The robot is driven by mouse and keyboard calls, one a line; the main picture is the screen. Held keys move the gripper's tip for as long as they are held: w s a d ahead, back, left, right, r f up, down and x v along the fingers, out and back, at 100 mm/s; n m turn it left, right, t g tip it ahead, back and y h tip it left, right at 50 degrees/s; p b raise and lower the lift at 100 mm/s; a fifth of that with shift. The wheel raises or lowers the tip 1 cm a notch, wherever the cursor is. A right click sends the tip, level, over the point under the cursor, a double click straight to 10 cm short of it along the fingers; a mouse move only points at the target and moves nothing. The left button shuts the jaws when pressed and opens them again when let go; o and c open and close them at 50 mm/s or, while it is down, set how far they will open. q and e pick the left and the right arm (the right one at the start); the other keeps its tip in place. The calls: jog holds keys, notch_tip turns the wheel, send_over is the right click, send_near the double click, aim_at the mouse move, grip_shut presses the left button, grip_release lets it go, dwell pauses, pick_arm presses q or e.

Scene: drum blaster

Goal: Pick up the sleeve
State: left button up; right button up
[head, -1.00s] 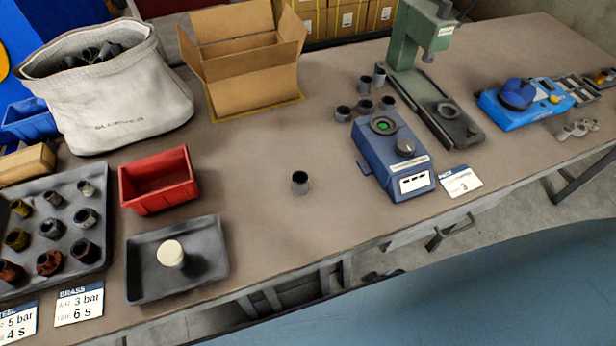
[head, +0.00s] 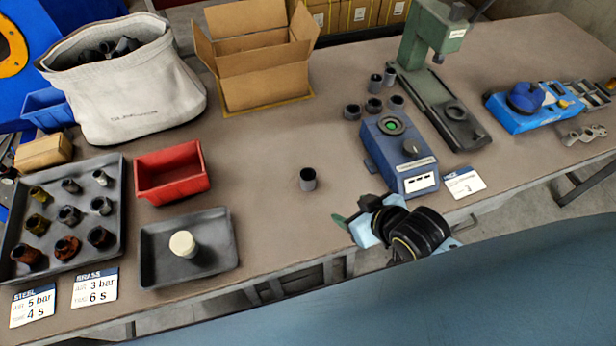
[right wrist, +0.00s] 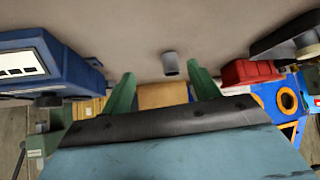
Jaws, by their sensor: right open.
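A single dark grey sleeve (head: 307,180) stands upright on the bare middle of the bench, apart from the other things. In the right wrist view the sleeve (right wrist: 170,63) shows beyond the fingers, roughly between their tips. My right gripper (head: 352,210) is over the bench's front edge, to the right of and nearer than the sleeve. Its two green fingers (right wrist: 163,82) are apart with nothing held between them. My left gripper is not in view.
A blue device (head: 400,155) with a green-lit top stands right of the sleeve, several more sleeves (head: 374,106) behind it. A red bin (head: 172,190), a dark tray (head: 215,265) holding a cream round piece and a cardboard box (head: 262,92) lie left and behind. Bench around the sleeve is clear.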

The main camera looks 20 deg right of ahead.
jog(key=w+a+r+n+t+y, duration=0.1)
jog(key=w+t+y, duration=0.2)
jog(key=w, duration=0.2)
jog(key=b, duration=0.1)
send_near(304, 172)
jog(key=x, duration=0.3)
jog(key=shift+w+a, duration=0.25)
jog(key=x, duration=0.2)
jog(key=b+x, duration=0.1)
jog(key=x, duration=0.2)
jog(key=shift+s+d+f, duration=0.1)
jog(key=shift+d+f, duration=0.05)
jog(key=shift+f, duration=0.05)
jog(key=c, duration=1.2)
jog(key=shift+r, duration=0.1)
